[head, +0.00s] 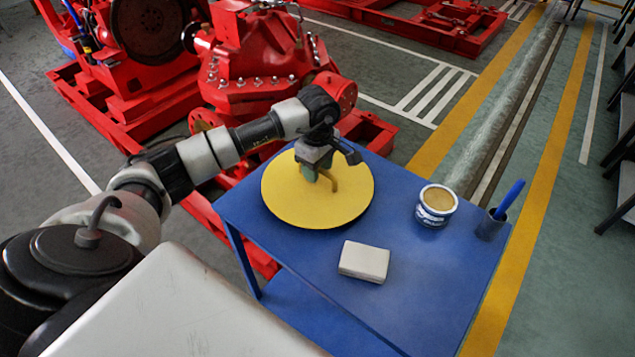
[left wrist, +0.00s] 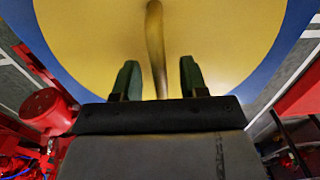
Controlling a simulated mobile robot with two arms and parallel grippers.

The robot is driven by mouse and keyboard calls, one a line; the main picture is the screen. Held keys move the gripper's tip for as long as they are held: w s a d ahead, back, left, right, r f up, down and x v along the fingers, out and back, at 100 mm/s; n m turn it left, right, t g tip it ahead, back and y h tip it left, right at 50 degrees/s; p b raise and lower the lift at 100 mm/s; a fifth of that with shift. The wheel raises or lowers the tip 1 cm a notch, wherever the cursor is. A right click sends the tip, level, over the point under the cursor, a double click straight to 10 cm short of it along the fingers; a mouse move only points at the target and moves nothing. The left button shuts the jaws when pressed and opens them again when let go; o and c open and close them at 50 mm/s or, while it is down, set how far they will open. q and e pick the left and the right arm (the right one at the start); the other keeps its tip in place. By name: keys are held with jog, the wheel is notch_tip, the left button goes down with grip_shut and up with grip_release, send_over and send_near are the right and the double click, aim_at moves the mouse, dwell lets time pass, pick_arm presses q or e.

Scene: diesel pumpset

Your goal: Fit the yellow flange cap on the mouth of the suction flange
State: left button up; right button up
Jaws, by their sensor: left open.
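The yellow flange cap (head: 290,208) is a large flat disc lying on the blue table (head: 400,230), with a raised handle (head: 333,181) at its middle. My left gripper (head: 318,172) is over the cap, pointing down, open. In the left wrist view its two green fingertips (left wrist: 159,78) stand apart with the cap's handle (left wrist: 155,45) showing between them. The handle is not gripped. The red pump (head: 255,65) stands behind the table. A round red flange (head: 345,92) shows beside my left arm; I cannot tell if it is the suction flange. My right gripper is out of view.
On the table are a white box (head: 364,261), an open tin (head: 436,204) and a dark cup (head: 491,226) with a blue handle sticking out. The red engine and its base frame (head: 130,115) fill the back left. The floor right of the table is clear.

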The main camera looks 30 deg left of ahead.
pick_arm(q)
jog(key=shift+c, duration=0.4)
grip_shut()
jog(key=shift+r, duration=0.15)
